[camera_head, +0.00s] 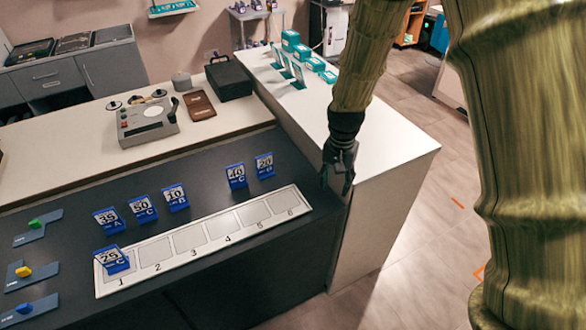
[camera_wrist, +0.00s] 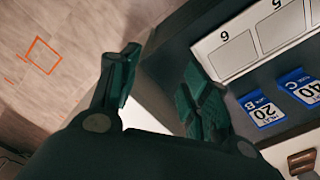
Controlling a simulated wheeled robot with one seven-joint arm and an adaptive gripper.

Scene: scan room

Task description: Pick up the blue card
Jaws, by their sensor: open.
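My gripper (camera_head: 337,183) is open and empty at the counter's right end, near slot 6, apart from every card. Its fingers (camera_wrist: 160,62) point past the counter edge.
Slots 2 to 6 look empty. A grey device (camera_head: 147,122), brown clipboard (camera_head: 199,106) and black box (camera_head: 229,78) are behind. Open floor (camera_head: 410,255) lies right.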

